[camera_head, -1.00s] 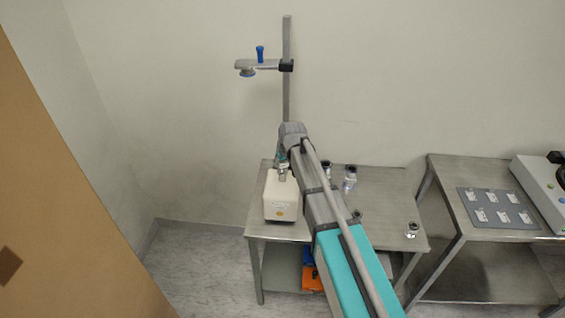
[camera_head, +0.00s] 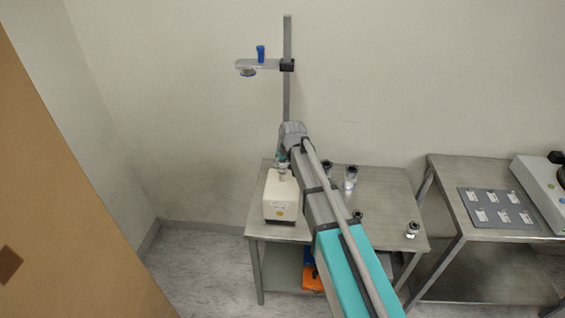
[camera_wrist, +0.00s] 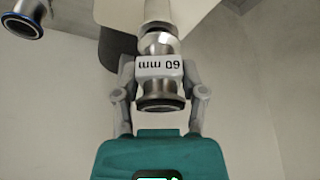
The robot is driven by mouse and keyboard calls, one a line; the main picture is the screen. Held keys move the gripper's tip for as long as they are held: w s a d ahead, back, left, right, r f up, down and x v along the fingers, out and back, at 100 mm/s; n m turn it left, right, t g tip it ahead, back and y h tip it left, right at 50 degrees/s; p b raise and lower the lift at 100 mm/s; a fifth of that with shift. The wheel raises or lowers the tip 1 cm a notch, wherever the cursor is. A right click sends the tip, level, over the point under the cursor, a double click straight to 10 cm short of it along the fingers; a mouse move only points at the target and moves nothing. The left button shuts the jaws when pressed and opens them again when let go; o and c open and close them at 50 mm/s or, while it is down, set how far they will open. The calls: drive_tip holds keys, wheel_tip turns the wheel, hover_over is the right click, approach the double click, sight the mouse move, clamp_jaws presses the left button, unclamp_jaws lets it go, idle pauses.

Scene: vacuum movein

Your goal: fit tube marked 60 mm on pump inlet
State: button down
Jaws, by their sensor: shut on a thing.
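The tube (camera_wrist: 160,67) has a white band reading "60 mm", upside down in the wrist view, and metal flanges at its ends. My gripper (camera_wrist: 160,78) is shut on it, one finger on each side of the band. The pump (camera_head: 281,198) is a cream box at the left of the near table; its pale body also shows at the top of the wrist view (camera_wrist: 150,10). The tube is in line with the metal inlet on the pump in that view. I cannot tell whether they touch. In the head view my arm partly hides the gripper, which is over the pump.
A stand arm (camera_head: 257,65) with a blue-ringed flange (camera_wrist: 24,20) hangs above the pump. Several metal fittings stand on the table (camera_head: 385,190), including one at its right (camera_head: 412,229). A second table (camera_head: 455,215) holds a grey label plate (camera_head: 497,208).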

drive_tip(key=shift+f+b, duration=0.5)
drive_tip(key=shift+f, duration=0.05)
idle(0.7)
drive_tip(key=shift+c, duration=0.4)
unclamp_jaws()
drive_tip(key=shift+r, duration=0.2)
